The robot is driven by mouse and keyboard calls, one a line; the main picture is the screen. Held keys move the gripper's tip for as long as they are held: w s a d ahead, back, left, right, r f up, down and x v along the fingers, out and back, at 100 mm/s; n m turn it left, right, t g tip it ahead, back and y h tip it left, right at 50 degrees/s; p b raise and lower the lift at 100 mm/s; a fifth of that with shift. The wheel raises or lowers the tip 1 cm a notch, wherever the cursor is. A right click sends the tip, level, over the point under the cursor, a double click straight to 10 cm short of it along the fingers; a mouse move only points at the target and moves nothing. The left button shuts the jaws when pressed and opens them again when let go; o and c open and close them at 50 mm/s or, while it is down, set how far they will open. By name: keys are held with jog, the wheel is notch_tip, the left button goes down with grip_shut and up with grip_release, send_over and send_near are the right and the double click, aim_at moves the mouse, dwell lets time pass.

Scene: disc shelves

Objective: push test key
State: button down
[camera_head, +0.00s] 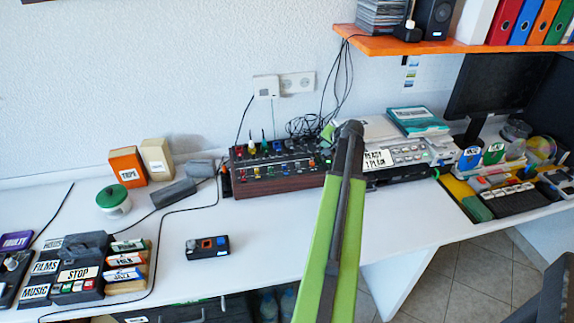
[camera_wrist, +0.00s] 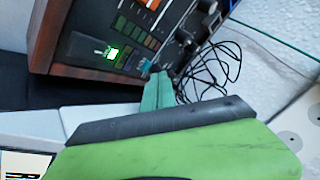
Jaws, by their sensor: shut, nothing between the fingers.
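The wooden-sided control panel (camera_head: 275,170) stands at the back of the desk, with coloured levers and keys on its face. I cannot read a test label on any key. My gripper (camera_wrist: 158,82) is shut and empty, its teal fingertips close to the panel's lower edge beside a small blue-teal part; whether they touch it I cannot tell.
A printer-like machine (camera_head: 405,155) with a READY sign stands right of my arm. Loose black cables (camera_head: 312,125) lie behind the panel. A small button box (camera_head: 207,246) sits on the front desk. The white desk (camera_head: 250,225) is clear around it. An orange shelf (camera_head: 400,46) hangs above.

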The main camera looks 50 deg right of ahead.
dwell(0.5)
jog(key=shift+f+b, duration=0.45)
jog(key=shift+f+b, duration=0.3)
dwell(0.3)
jog(key=shift+r+p, duration=0.75)
jog(key=shift+r, duration=0.05)
notch_tip(320, 180, up, 6)
jog(key=p, duration=0.6)
